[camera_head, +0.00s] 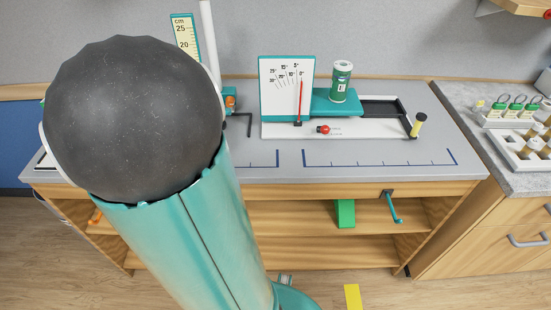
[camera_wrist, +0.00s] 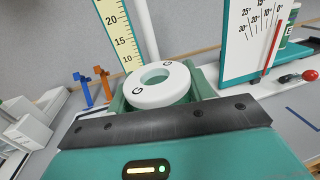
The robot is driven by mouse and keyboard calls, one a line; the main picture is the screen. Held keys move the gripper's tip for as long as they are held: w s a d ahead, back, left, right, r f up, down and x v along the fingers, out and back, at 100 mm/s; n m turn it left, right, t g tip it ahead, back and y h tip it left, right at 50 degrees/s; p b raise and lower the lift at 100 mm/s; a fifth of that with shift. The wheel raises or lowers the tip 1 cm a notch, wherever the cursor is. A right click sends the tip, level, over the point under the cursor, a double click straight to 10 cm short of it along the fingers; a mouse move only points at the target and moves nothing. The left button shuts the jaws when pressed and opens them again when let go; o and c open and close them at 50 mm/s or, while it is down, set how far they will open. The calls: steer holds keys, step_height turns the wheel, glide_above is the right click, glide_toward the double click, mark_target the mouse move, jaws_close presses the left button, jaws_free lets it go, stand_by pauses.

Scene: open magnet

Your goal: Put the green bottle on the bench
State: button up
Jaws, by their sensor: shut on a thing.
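A green bottle (camera_head: 341,82) with a white top and a label marked E stands upright on the teal block of the white-and-teal apparatus on the grey bench (camera_head: 370,162). Part of this bottle shows at the upper right of the wrist view (camera_wrist: 286,20). My gripper (camera_wrist: 162,98) is shut on a white ring-topped thing marked G (camera_wrist: 152,97), with green inside its hole. The held thing's lower part is hidden, so I cannot tell its whole shape or whether it touches the bench. My arm hides the gripper in the head view.
A dial board (camera_head: 286,88) with a red pointer and a white base with a red knob (camera_head: 323,129) stand beside the bottle. A ruler (camera_head: 186,36) and pole stand behind my arm. The front bench strip is clear. A vial rack (camera_head: 520,145) is on the right counter.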

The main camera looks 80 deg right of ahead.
steer(key=s+d+r+m+g+y, duration=0.2)
steer(key=s+m+g, duration=0.3)
steer(key=s, duration=1.1)
steer(key=s+d+r+m+g+y, duration=0.15)
steer(key=s+m+g, duration=0.45)
steer(key=s, duration=1.1)
steer(key=w+d+f+n+g, duration=0.1)
steer(key=w+f+n, duration=0.1)
steer(key=w+f, duration=1)
steer(key=shift+w+g+y, duration=0.4)
steer(key=shift+w+y, duration=0.05)
steer(key=shift+w, duration=0.55)
steer(key=shift+f, duration=0.25)
steer(key=o, duration=1.2)
